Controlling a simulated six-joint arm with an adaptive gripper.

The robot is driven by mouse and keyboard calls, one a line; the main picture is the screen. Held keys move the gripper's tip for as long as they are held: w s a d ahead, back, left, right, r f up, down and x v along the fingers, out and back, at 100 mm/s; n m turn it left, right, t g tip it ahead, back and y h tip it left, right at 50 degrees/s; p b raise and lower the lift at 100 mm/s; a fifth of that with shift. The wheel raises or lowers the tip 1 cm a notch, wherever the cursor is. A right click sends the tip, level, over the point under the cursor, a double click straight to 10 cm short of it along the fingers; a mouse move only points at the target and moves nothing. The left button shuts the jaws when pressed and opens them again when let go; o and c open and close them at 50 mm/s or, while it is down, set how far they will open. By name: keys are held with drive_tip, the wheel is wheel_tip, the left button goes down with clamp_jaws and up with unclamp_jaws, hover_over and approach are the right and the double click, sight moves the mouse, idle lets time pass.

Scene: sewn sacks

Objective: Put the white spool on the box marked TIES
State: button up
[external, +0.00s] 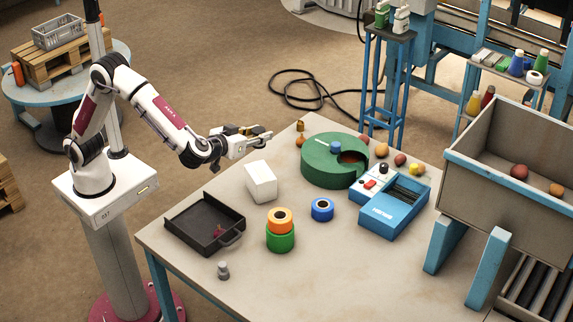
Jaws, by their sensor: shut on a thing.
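My gripper (258,138) is held out level above the back left of the table, its fingers pointing right. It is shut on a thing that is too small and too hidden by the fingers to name. I see no white spool standing clear on the table. A plain white block (261,182) lies below the gripper, with no lettering that I can read. A blue box (392,213) with a white panel has lettering on its front that is too small to read surely. I cannot pick out the word TIES anywhere.
An orange ring (279,219) sits on a green one (280,239); a blue ring (322,209) stands nearby. A black tray (188,232), a grey weight (223,270) and a notched green drum (330,169) are on the table. A large bin (505,180) stands right. The front middle is clear.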

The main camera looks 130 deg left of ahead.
drive_tip(key=shift+f, duration=0.1)
drive_tip(key=shift+f, duration=3.05)
drive_tip(key=shift+f, duration=0.1)
drive_tip(key=shift+f, duration=1.8)
drive_tip(key=shift+f, duration=0.15)
drive_tip(key=o, duration=1)
drive_tip(key=shift+o, duration=0.2)
drive_tip(key=shift+r, duration=0.2)
drive_tip(key=v, duration=1.2)
